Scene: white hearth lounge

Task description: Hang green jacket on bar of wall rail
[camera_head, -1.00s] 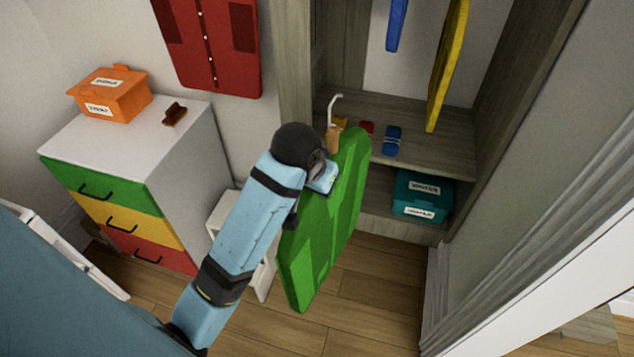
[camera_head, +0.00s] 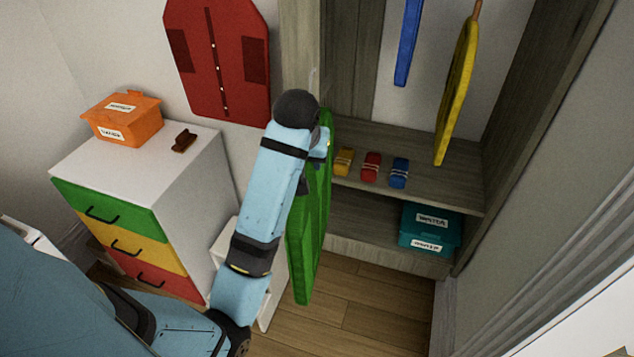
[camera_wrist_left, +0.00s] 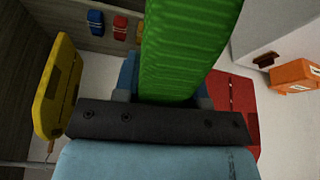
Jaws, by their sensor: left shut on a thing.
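The green jacket (camera_head: 313,215) hangs from my left gripper (camera_head: 322,143), in front of the left edge of the open wardrobe. It appears nearly edge-on, and my arm hides part of it. In the left wrist view the jacket (camera_wrist_left: 183,45) runs up from between the fingers of my left gripper (camera_wrist_left: 165,92), which is shut on it. A red jacket (camera_head: 221,65) hangs flat against the white wall. The bar of the wall rail cannot be made out in these frames. My right gripper is not in view.
The wardrobe holds a blue garment (camera_head: 407,42), a yellow garment (camera_head: 457,95), small rolled items on a shelf (camera_head: 440,160) and a teal box (camera_head: 430,229). A drawer unit (camera_head: 200,200) with an orange box (camera_head: 124,118) stands left. A low white stool (camera_head: 272,290) sits behind my arm.

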